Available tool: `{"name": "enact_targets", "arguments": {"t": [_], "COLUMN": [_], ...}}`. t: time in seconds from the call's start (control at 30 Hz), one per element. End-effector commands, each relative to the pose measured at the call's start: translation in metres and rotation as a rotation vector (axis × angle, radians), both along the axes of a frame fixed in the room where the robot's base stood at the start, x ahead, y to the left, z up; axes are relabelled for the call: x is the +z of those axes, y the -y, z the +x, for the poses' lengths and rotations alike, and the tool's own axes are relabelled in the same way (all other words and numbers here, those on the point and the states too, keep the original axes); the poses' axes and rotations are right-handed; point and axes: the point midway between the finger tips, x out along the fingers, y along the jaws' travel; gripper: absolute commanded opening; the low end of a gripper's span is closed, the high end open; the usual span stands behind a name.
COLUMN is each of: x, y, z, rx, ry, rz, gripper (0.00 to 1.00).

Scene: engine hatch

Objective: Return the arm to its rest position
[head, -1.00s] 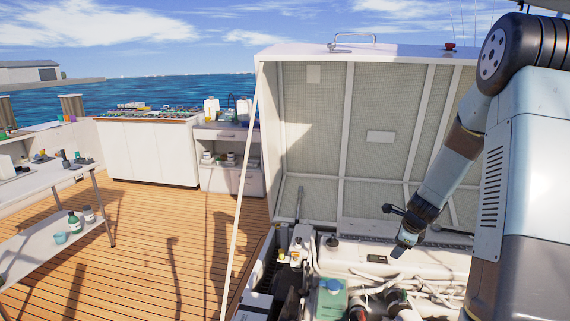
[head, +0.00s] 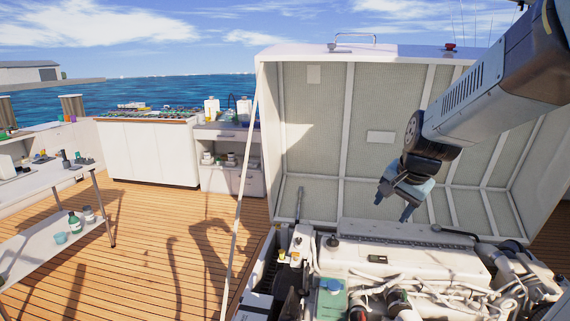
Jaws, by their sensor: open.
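My gripper (head: 391,207) shows in the head view, in front of the raised hatch lid (head: 312,135) and above the white engine (head: 390,262). It points down and a little left, with its two dark fingers apart. Nothing shows between the fingers. My arm comes in from the upper right, with its forearm sloping down to the wrist. The gripper is clear of the engine.
A green-and-blue container (head: 331,300) stands at the engine's front left. A thin prop (head: 241,185) holds the lid's left side. A white cabinet (head: 148,152) and a side table (head: 50,180) with bottles stand left. The wooden deck (head: 150,250) between is largely clear.

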Motion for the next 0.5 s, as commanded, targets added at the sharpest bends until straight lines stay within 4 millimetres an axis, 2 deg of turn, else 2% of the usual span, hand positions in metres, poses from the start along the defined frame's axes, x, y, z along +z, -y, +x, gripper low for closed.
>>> {"name": "enact_targets", "arguments": {"t": [0.03, 0.2, 0.5], "x": [0.01, 0.031, 0.056], "y": [-0.004, -0.013, -0.019], "z": [-0.012, -0.053, -0.125], "rx": [0.049, 0.228, 0.516], "ry": [0.013, 0.033, 0.063], "rz": [-0.028, -0.128, -0.3], "gripper": [0.62, 0.62, 0.62]}}
